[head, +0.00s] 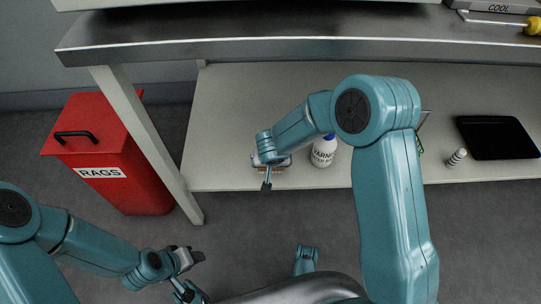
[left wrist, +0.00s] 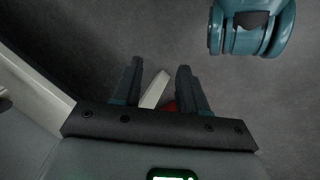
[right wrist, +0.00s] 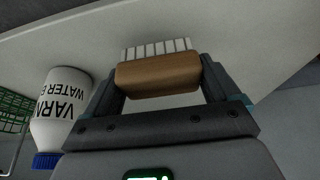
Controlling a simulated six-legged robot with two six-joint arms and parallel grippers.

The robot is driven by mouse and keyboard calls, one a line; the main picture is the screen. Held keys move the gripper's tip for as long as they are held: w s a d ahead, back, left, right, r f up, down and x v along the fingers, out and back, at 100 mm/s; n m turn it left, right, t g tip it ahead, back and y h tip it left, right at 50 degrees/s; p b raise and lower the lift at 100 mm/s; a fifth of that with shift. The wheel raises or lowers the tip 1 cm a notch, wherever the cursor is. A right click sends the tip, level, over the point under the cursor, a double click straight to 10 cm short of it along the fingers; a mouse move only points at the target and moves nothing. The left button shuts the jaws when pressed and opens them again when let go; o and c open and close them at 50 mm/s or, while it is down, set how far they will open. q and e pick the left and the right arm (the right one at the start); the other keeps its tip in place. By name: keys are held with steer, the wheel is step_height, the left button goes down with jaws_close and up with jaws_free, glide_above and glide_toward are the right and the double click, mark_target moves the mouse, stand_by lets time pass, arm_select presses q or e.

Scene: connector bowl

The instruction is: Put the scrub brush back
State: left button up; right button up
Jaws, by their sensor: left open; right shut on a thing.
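The scrub brush has a brown wooden block (right wrist: 158,76) and pale bristles. My right gripper (right wrist: 160,82) is shut on the block, with one finger at each end, in the right wrist view. In the head view the right gripper (head: 268,172) is at the front edge of the lower shelf (head: 225,120), and only a little of the brush (head: 272,170) shows under it. I cannot tell whether the brush touches the shelf. My left gripper (left wrist: 160,88) is open and empty over the grey floor; in the head view it is at the lower left (head: 190,275).
A white bottle with a blue cap (head: 323,152) stands just right of the brush. A green basket (right wrist: 12,112), a small striped bottle (head: 457,157) and a black tray (head: 497,137) are farther right. A red rags bin (head: 110,150) stands left of the shelf leg (head: 150,145).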

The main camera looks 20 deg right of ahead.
steer(key=shift+w+d, duration=0.25)
steer(key=shift+w, duration=0.55)
steer(key=shift+w+d+f, duration=0.15)
steer(key=shift+w, duration=0.3)
steer(key=shift+w+d+f, duration=0.1)
steer(key=shift+w, duration=0.3)
step_height(320, 180, down, 3)
steer(key=shift+f+b, duration=0.1)
steer(key=shift+b, duration=1.05)
steer(key=shift+r, duration=0.3)
steer(key=shift+f, duration=0.2)
steer(key=o, duration=0.7)
steer(key=shift+o, duration=0.2)
steer(key=shift+r+p, duration=0.1)
steer(key=shift+p, duration=0.4)
arm_select(q)
steer(key=shift+g, duration=0.6)
steer(key=s+r+p, duration=0.2)
steer(key=r+p, duration=0.1)
steer(key=s+r+p, duration=0.1)
steer(key=p, duration=0.1)
steer(key=shift+s+d+r, duration=0.1)
steer(key=shift+d+r, duration=0.05)
steer(key=shift+d, duration=0.15)
arm_select(e)
steer(key=v, duration=1.6)
steer(key=shift+s, duration=0.25)
